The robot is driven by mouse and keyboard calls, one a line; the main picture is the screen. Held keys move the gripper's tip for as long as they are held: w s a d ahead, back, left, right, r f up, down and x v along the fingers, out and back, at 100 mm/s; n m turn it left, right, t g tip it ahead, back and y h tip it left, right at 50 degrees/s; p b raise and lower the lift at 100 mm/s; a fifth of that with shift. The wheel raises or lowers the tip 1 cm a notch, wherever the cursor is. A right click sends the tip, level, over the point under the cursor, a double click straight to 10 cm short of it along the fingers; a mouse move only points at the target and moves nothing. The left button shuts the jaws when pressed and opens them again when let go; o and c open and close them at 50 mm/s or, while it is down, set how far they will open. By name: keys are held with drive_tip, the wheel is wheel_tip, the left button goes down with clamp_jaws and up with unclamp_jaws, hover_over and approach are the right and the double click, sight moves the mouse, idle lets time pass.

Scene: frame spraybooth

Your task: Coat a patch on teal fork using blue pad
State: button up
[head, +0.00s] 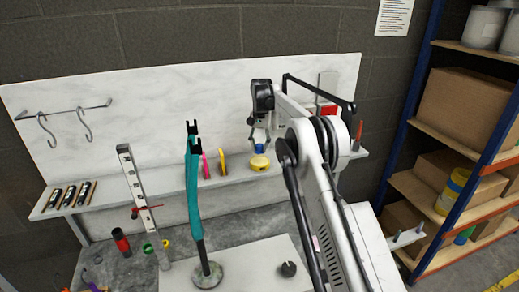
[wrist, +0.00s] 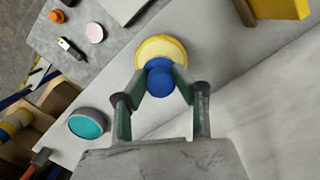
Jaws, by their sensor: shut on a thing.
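The teal fork (head: 194,190) stands upright in the head view, its two prongs at the top and its foot on a round grey base (head: 207,276). My gripper (head: 259,143) is at the back ledge, right of the fork and apart from it. It is shut on the blue pad (head: 259,148), a blue round piece that also shows between my fingers (wrist: 162,80) in the wrist view. A wider yellow round piece (wrist: 158,48) sits directly at the far end of the blue pad. I cannot tell whether the two are joined.
A pink marker (head: 205,165) and a yellow item (head: 223,164) stand on the ledge (head: 170,185) between fork and gripper. A grey pot with teal contents (wrist: 88,124) is near my gripper in the wrist view. A white post (head: 140,200) stands left of the fork.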

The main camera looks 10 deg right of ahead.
sight(259, 146)
drive_tip(key=shift+r+p, duration=0.65)
drive_tip(key=shift+r, duration=1.15)
drive_tip(key=shift+n, duration=0.3)
drive_tip(key=s+d+f+b, duration=0.2)
drive_tip(key=d+f, duration=0.1)
drive_tip(key=s+d+f+b, duration=0.1)
drive_tip(key=f, duration=0.1)
drive_tip(key=shift+s+d+f, duration=0.2)
drive_tip(key=shift+s+d, duration=0.15)
drive_tip(key=shift+d, duration=0.05)
drive_tip(key=s+a+f+n+b, duration=0.1)
drive_tip(key=s+f, duration=0.4)
drive_tip(key=s, duration=0.5)
drive_tip(key=s+a+f+n+b, duration=0.2)
drive_tip(key=s+f, duration=0.4)
drive_tip(key=s, duration=0.4)
drive_tip(key=s+a+f+n+b, duration=0.1)
drive_tip(key=s+f+b, duration=0.3)
drive_tip(key=s, duration=0.7)
wheel_tip(259, 146, down, 2)
drive_tip(key=shift+a+f+n+h, duration=0.2)
drive_tip(key=shift+a+n+h, duration=0.1)
drive_tip(key=shift+a, duration=0.05)
